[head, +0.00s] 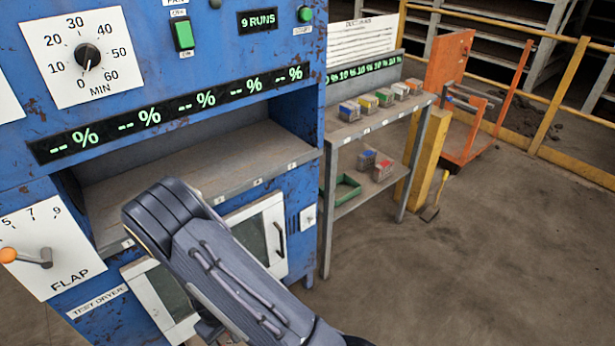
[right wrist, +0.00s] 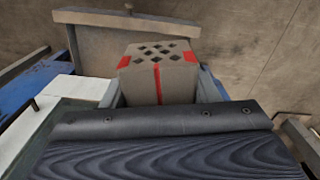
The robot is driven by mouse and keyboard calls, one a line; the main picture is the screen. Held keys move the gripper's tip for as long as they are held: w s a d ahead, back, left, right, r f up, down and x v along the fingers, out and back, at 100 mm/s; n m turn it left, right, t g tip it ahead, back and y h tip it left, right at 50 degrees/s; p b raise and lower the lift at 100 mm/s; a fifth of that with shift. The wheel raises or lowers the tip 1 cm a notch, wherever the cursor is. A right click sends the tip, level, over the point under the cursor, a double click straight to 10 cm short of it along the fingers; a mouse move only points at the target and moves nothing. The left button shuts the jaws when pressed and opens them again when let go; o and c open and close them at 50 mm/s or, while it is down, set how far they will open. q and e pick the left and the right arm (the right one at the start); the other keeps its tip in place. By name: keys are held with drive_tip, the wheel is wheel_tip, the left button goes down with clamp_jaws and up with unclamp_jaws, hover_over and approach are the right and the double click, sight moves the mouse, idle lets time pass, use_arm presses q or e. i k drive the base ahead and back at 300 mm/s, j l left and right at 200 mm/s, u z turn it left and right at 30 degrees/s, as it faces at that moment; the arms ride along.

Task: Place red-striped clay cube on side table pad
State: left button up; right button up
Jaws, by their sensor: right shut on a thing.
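The red-striped clay cube (right wrist: 143,86) shows in the right wrist view, grey with a grid of dark holes and red stripes. My right gripper (right wrist: 160,93) is shut on it, with a pale finger on each side. In the head view my arm crosses the lower middle in front of the blue machine, and the cube is not visible there. The side table (head: 340,142) stands right of the machine. Several cubes with coloured stripes (head: 384,97) stand in a row on its top, near numbered labels. My left gripper is not in view.
The blue machine (head: 225,85) has an open slot with a numbered ledge (head: 200,180). The table's lower shelf holds cubes (head: 366,160) and a green tray (head: 347,190). An orange cart (head: 450,70), a yellow post (head: 430,150) and railing stand beyond.

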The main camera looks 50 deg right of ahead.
sight(329, 126)
drive_tip(key=l+u, duration=0.4)
drive_tip(key=k+l+u, duration=0.15)
drive_tip(key=l+u, duration=0.25)
drive_tip(key=k+l, duration=0.15)
drive_tip(key=l, duration=0.25)
drive_tip(key=k+l+u, duration=0.1)
drive_tip(key=l, duration=0.3)
drive_tip(key=k+l+u, duration=0.1)
drive_tip(key=l, duration=0.3)
drive_tip(key=k+l, duration=0.2)
drive_tip(key=l, duration=0.2)
drive_tip(key=k+l+u, duration=0.1)
drive_tip(key=l, duration=0.3)
drive_tip(key=k+l, duration=0.25)
drive_tip(key=k+l+u, duration=0.15)
drive_tip(key=l, duration=0.3)
